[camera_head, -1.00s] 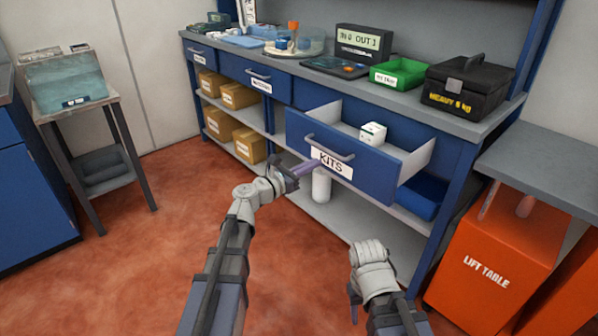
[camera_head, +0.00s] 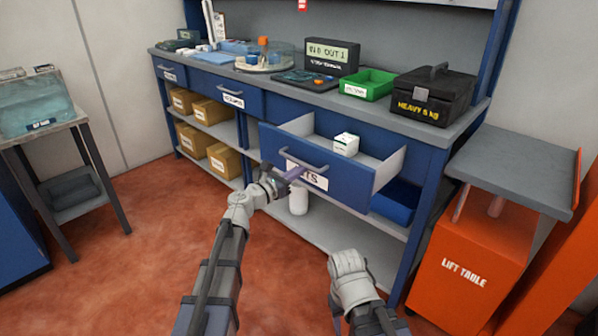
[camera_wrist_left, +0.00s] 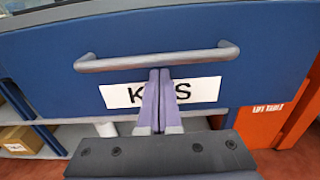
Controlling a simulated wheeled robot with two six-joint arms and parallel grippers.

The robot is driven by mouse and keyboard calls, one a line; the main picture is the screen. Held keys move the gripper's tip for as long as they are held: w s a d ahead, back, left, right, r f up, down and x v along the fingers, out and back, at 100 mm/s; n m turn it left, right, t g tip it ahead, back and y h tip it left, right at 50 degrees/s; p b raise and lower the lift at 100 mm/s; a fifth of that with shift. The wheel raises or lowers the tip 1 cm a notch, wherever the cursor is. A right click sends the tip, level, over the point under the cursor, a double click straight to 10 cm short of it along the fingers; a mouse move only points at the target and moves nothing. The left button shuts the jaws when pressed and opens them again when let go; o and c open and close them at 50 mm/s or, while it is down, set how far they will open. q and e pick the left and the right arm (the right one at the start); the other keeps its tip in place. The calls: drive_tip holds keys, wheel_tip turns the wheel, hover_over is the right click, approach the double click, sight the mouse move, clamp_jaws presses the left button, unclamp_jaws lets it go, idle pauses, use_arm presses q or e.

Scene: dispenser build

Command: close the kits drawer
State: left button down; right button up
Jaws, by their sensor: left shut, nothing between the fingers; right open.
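The kits drawer (camera_head: 325,176) is blue with a grey bar handle (camera_head: 302,158) and a white KITS label, and it stands pulled out from the bench. A small white box (camera_head: 346,144) sits inside it. In the left wrist view the drawer front (camera_wrist_left: 265,60) fills most of the picture. My left gripper (camera_head: 295,174) is shut and empty, its purple fingers pointing at the label just below the handle; I cannot tell whether they touch. The fingers (camera_wrist_left: 159,100) hide the middle of the label. My right gripper (camera_head: 340,305) is low in front of the bench; its fingers are mostly hidden.
The bench top carries a green tray (camera_head: 367,85), a black heavy box (camera_head: 431,97) and a display (camera_head: 331,57). Cardboard boxes (camera_head: 211,112) fill the left shelves. An orange lift table (camera_head: 465,260) stands at the right. The red floor (camera_head: 120,265) is clear at the left.

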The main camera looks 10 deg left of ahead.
sight(348, 141)
use_arm(q)
drive_tip(key=x, duration=2.3)
drive_tip(key=shift+w+d, duration=0.2)
drive_tip(key=shift+w, duration=0.1)
drive_tip(key=shift+w+d, duration=0.15)
drive_tip(key=shift+w, duration=0.3)
drive_tip(key=v, duration=1.5)
drive_tip(key=shift+d, duration=0.15)
use_arm(e)
drive_tip(key=shift+s+a, duration=0.1)
drive_tip(key=shift+a, duration=0.25)
